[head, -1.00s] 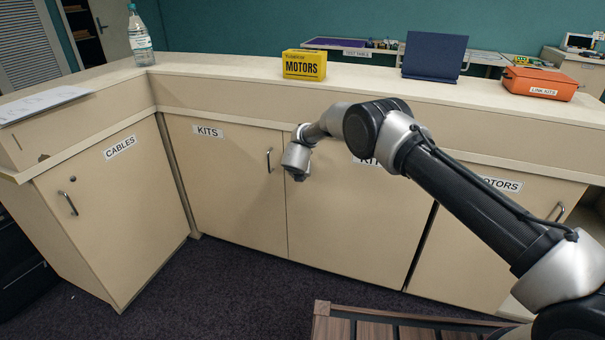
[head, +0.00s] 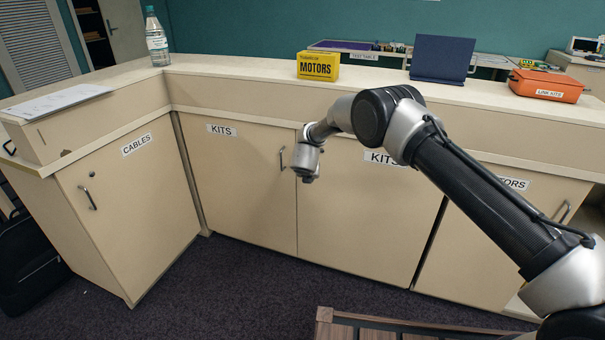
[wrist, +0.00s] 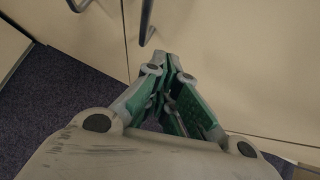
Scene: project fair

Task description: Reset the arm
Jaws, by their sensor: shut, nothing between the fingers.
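My arm reaches in from the right in the head view, bent at the elbow in front of the counter. In the wrist view my gripper (wrist: 170,70) has its green-lined fingers brought together, with nothing seen between them. In the head view the wrist end hangs in front of the KITS doors, just right of a handle (head: 282,158); the fingers are hard to make out there. I cannot tell whether the gripper touches the door.
The CABLES cabinet (head: 150,210) juts out at left. On the counter (head: 230,75) stand a bottle (head: 157,42), a yellow MOTORS box (head: 318,66), a dark blue panel (head: 441,58) and an orange LINK KITS case (head: 545,86).

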